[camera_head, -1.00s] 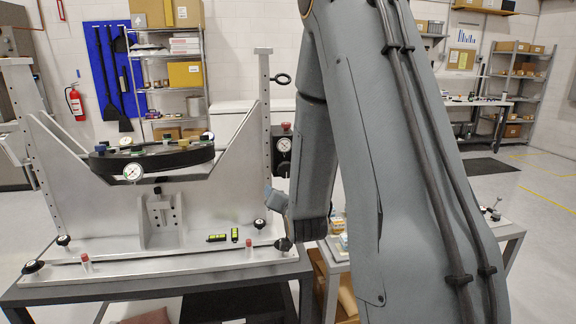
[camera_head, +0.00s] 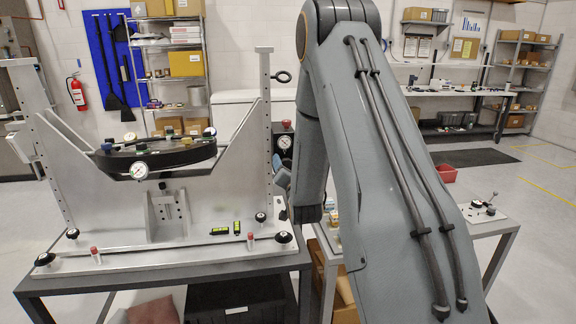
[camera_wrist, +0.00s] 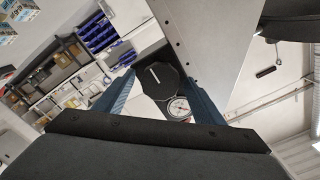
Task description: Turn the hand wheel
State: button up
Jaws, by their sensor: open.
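In the wrist view, a black faceted knob (camera_wrist: 162,84) with a white line across its face appears to be the hand wheel. It sits on the fixture beside a round dial gauge (camera_wrist: 179,107). My gripper (camera_wrist: 159,76) is open, with one blue finger on each side of the knob; I cannot tell whether they touch it. In the head view, a blue part of my gripper (camera_head: 281,174) shows beside the right post of the grey mirror fixture (camera_head: 230,185), below a gauge and red knob. My arm hides the rest, and the black knob is not clear there.
The fixture stands on a metal table (camera_head: 165,275). The black round mirror cell (camera_head: 170,157) sits in its cradle, with several coloured caps on top. An eye bolt (camera_head: 281,77) sticks out from the right post. A smaller side table (camera_head: 495,225) stands to the right.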

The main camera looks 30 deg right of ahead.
jog(key=shift+w, duration=0.1)
jog(key=c, duration=1.1)
jog(key=shift+o, duration=0.2)
jog(key=shift+n+b, duration=0.45)
jog(key=shift+n, duration=0.05)
